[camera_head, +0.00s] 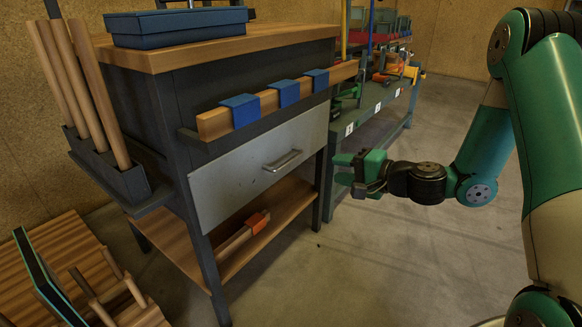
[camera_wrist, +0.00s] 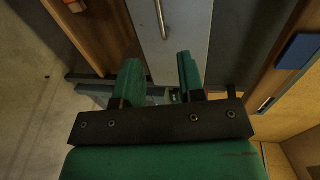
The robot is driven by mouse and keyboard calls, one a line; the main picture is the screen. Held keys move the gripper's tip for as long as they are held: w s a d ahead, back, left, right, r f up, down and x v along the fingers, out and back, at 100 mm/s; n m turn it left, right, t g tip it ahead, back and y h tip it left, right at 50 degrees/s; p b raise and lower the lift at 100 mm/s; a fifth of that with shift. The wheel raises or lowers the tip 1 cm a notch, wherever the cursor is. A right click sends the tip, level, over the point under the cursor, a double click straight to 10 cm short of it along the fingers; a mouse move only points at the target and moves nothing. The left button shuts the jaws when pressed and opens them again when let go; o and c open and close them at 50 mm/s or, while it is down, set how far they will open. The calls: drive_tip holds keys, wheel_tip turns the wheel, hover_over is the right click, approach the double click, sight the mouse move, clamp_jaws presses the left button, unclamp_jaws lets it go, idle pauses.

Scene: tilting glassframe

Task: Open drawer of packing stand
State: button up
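The packing stand (camera_head: 160,101) has a wooden top and dark metal legs. Its grey drawer front (camera_head: 230,178) looks closed, with a metal bar handle (camera_head: 283,161) on it. My gripper (camera_head: 343,169) is to the right of the handle and apart from it, with green fingers. In the wrist view the two fingers (camera_wrist: 160,80) are spread with nothing between them. The drawer front (camera_wrist: 183,25) and its handle (camera_wrist: 160,18) show beyond the fingertips there.
A wooden rail (camera_head: 270,103) with blue clips runs above the drawer. A lower shelf (camera_head: 262,222) holds a piece with an orange clip. A green bench (camera_head: 372,125) with tools stands behind, to the right. Wooden rods are at the left. The floor (camera_head: 400,265) in front is clear.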

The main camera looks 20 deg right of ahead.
sight(292, 160)
drive_tip(key=b+x, duration=0.3)
drive_tip(key=x, duration=1.2)
drive_tip(key=shift+w, duration=0.1)
clamp_jaws()
